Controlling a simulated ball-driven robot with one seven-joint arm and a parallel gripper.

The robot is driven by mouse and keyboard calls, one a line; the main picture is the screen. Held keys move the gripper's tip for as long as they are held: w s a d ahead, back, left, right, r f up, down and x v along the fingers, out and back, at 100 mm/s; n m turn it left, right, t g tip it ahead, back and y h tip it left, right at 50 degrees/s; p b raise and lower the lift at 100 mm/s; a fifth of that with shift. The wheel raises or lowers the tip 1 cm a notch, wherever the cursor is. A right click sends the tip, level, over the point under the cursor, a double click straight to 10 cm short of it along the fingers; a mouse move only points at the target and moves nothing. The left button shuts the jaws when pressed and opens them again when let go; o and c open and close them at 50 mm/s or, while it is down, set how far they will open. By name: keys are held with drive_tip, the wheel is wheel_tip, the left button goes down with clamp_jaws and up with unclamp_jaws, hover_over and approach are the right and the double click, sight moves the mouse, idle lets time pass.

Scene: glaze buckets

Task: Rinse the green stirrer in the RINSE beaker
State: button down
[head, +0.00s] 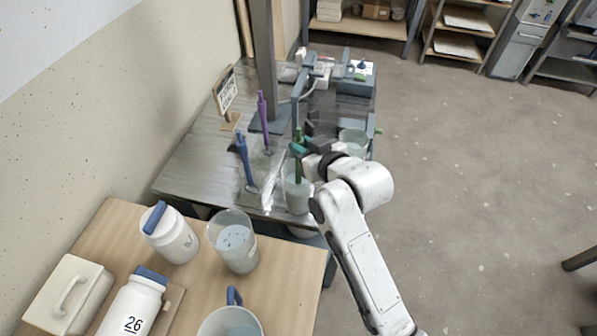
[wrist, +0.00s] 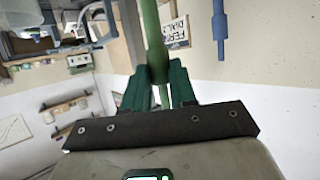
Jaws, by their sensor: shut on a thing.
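The green stirrer (head: 298,170) is upright in the head view, its lower end at or inside a translucent beaker (head: 297,196) near the table's front edge. I cannot read a RINSE label on any beaker. My gripper (head: 301,148) is shut on the stirrer's upper part, above this beaker. In the wrist view the green stirrer (wrist: 152,28) runs between the dark green fingers of my gripper (wrist: 157,82). Whether the stirrer's tip touches liquid or the beaker wall is not clear.
A blue stirrer (head: 244,160) and a purple stirrer (head: 263,120) stand to the left, near a sign (head: 224,92). Another beaker (head: 353,141) stands behind my arm. A wooden table (head: 286,262) in front holds a large beaker (head: 233,243) and white jars (head: 175,238).

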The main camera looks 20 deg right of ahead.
drive_tip(key=shift+f, duration=0.1)
wheel_tip(320, 180, down, 3)
drive_tip(key=shift+r+b, duration=0.2)
drive_tip(key=shift+b, duration=0.7)
drive_tip(key=shift+r, duration=0.15)
drive_tip(key=shift+r+p, duration=1.2)
drive_tip(key=shift+f, duration=0.1)
drive_tip(key=shift+f+b, duration=0.9)
drive_tip(key=shift+f, duration=0.3)
drive_tip(key=shift+r, duration=0.1)
